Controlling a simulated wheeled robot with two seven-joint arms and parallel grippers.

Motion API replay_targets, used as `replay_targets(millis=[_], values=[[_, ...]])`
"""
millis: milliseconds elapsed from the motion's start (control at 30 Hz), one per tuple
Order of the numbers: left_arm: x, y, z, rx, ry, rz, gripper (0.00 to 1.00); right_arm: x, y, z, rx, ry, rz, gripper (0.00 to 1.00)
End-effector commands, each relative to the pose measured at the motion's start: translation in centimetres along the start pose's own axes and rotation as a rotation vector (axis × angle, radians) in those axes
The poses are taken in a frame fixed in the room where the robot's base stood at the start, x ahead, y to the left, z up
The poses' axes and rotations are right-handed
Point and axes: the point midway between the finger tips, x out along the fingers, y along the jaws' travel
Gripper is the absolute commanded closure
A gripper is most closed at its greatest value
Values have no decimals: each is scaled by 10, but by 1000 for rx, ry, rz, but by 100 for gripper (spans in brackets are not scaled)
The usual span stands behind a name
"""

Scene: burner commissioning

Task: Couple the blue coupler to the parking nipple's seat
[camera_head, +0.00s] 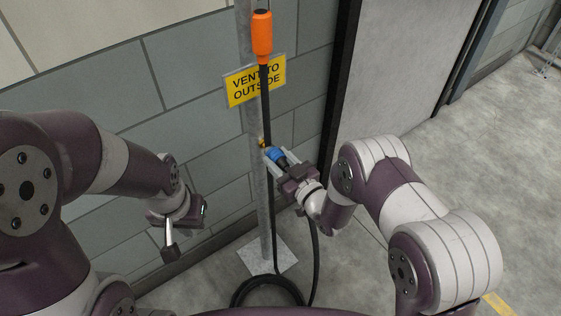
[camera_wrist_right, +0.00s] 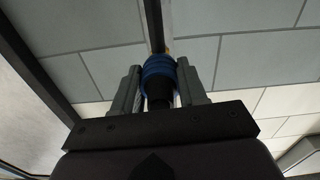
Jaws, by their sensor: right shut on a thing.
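The blue coupler (camera_head: 274,154) is at the post, held in my right gripper (camera_head: 280,164). In the right wrist view the ribbed blue coupler (camera_wrist_right: 159,68) sits between the two grey fingers of my right gripper (camera_wrist_right: 158,88), with a black hose end behind it. A small brass fitting, which looks like the parking nipple (camera_head: 262,143), is on the post just beyond the coupler. The coupler's front is at or very near it; I cannot tell whether they touch. My left gripper (camera_head: 170,240) hangs at the left, away from the post, and its finger opening is unclear.
A grey post (camera_head: 252,125) stands on a square base plate (camera_head: 267,258). It carries a yellow "VENT TO OUTSIDE" sign (camera_head: 255,80). An orange-handled black piece (camera_head: 262,35) runs along it. A black hose (camera_head: 265,284) coils on the floor. A block wall (camera_head: 190,65) is close behind.

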Motion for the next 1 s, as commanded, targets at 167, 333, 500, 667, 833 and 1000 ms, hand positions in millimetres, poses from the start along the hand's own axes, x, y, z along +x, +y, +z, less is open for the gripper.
replay_targets(millis=[167,333,500,667,833,1000], values=[[2,0,0,0,0,0,100,4,0,0,0,2,0,100],[4,0,0,0,0,0,100,8,0,0,0,1,0,100],[6,0,1,0,0,0,100,12,0,0,-1,1,0,100],[8,0,1,0,0,0,100,15,0,0,-1,2,0,100],[9,0,1,0,0,0,100,19,0,0,0,1,1,100],[9,0,1,0,0,0,100,18,0,0,0,0,1,28]])
